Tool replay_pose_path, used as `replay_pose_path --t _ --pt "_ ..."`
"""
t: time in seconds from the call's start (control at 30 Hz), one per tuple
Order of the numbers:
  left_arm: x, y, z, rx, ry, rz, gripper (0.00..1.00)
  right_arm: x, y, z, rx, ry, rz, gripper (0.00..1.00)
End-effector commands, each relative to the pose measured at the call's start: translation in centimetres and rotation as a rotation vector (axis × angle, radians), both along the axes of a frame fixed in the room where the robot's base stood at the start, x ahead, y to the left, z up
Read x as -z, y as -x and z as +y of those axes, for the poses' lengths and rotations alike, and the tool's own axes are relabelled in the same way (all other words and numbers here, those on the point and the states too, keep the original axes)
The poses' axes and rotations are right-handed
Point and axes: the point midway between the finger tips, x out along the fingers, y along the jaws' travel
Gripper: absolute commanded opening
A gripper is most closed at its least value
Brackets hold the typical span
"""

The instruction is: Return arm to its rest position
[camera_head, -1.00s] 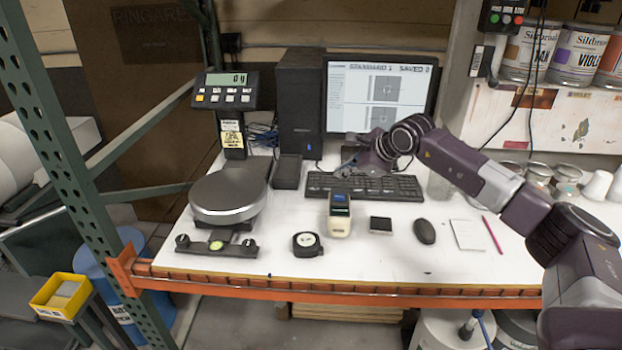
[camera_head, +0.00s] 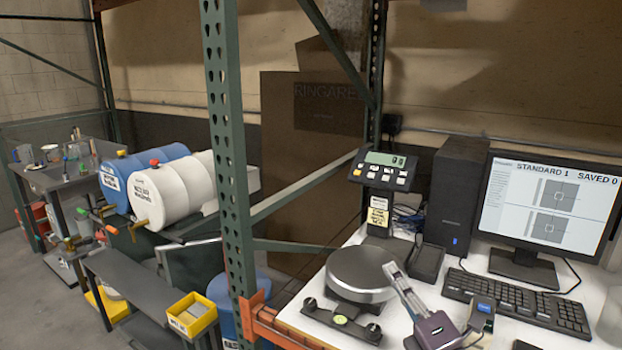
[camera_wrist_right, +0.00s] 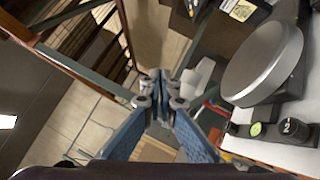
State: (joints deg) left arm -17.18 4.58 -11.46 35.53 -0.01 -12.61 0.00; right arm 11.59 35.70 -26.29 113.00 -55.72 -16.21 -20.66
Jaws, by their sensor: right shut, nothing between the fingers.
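My left gripper is in neither view.
The scale (camera_head: 361,273), its display (camera_head: 387,168), a keyboard (camera_head: 518,298) and a monitor (camera_head: 545,208) occupy the white bench. A green rack post (camera_head: 228,150) stands at the bench's left. Barrels (camera_head: 170,192) and a yellow bin (camera_head: 192,314) are further left.

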Motion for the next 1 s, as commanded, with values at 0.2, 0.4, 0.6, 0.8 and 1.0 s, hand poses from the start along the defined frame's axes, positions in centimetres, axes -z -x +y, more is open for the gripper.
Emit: replay_pose_path --t 0.2,0.4,0.6,0.8,1.0 --pt "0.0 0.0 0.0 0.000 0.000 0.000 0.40 9.8 4.8 -6.4 0.299 -0.653 0.389 0.00" --pt "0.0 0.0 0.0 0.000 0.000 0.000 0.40 21.4 14.3 -8.6 0.610 -1.101 0.780 0.00" --pt "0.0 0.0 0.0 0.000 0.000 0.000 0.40 27.9 24.0 -7.2 0.849 -1.345 1.076 0.00" --pt "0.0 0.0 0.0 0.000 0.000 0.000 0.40 30.7 31.9 -5.0 1.027 -1.478 1.292 0.00" --pt "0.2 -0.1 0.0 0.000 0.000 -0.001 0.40 34.0 34.9 -3.7 1.120 -1.517 1.400 0.00"
